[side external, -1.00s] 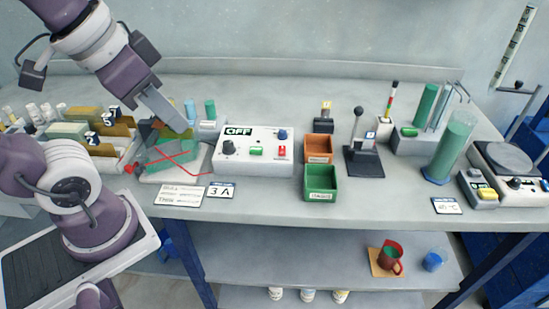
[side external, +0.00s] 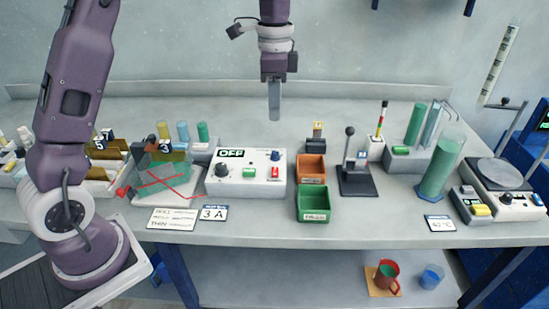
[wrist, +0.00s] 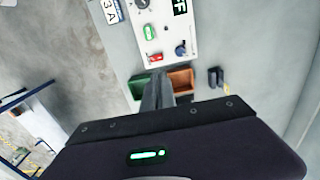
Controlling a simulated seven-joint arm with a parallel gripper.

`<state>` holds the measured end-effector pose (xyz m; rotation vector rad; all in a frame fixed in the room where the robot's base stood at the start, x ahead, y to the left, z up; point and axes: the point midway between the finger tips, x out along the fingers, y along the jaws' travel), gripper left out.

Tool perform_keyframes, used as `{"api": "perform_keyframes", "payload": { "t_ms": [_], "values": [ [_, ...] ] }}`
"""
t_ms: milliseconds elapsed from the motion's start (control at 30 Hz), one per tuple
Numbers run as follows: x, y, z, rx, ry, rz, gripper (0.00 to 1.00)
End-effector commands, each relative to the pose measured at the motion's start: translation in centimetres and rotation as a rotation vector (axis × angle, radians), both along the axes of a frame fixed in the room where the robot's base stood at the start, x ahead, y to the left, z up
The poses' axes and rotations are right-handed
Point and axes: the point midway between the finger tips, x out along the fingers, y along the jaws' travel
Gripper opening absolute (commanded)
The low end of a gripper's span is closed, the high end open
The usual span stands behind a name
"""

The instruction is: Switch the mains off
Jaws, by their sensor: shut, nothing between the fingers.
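A white control box (side external: 246,173) stands at the bench's middle left, with a display reading OFF (side external: 231,153), a black knob, a blue knob, a green button (side external: 249,172) and a red switch (side external: 275,172). Its face also shows in the wrist view (wrist: 168,32), with the red switch (wrist: 155,57). A black lever with a round knob (side external: 350,132) stands upright on a black base to its right. Which control is the mains is not labelled legibly. My gripper (side external: 274,116) is shut and empty, raised above the bench behind the box, touching nothing; it also shows in the wrist view (wrist: 158,90).
An orange bin (side external: 311,167) and a green bin (side external: 313,203) stand right of the box. Tall cylinders (side external: 440,165) and a balance (side external: 500,175) stand at the right.

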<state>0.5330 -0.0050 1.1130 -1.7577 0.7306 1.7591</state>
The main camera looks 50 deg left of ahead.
Motion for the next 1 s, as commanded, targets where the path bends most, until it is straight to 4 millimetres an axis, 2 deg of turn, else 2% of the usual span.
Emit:
{"api": "perform_keyframes", "payload": {
  "t_ms": [167, 500, 700, 833, 1000],
  "values": [
    [-0.1, 0.0, -1.2, 0.0, 0.003, 0.001, 0.0],
    [-0.1, 0.0, -8.5, -0.001, 0.004, 0.002, 0.0],
    [-0.1, 0.0, -12.2, -0.001, 0.002, 0.003, 0.0],
    [-0.1, 0.0, -13.5, 0.0, 0.0, 0.003, 0.0],
    [0.0, 0.0, -14.0, 0.0, -0.001, 0.003, 0.0]
  ]
}}
